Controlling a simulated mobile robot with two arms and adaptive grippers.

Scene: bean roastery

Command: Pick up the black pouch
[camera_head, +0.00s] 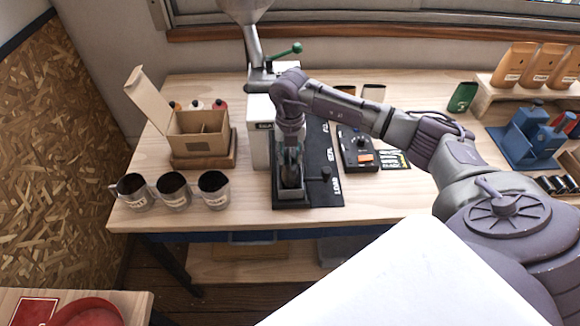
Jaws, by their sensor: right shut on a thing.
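My right gripper (291,166) points down over a black stand (291,202) near the front of the workbench, in front of the white machine. It is shut on a dark thing that looks like the black pouch (291,179). The fingers hide much of it, and I cannot tell whether it touches the stand. Two dark upright items, one (373,92) showing best, stand behind my right arm, which partly hides them. My left gripper is not in view.
Several labelled metal cups (173,191) stand at the bench's front left, by an open cardboard box (198,135). A black control box (357,150) lies right of the black mat (325,170).

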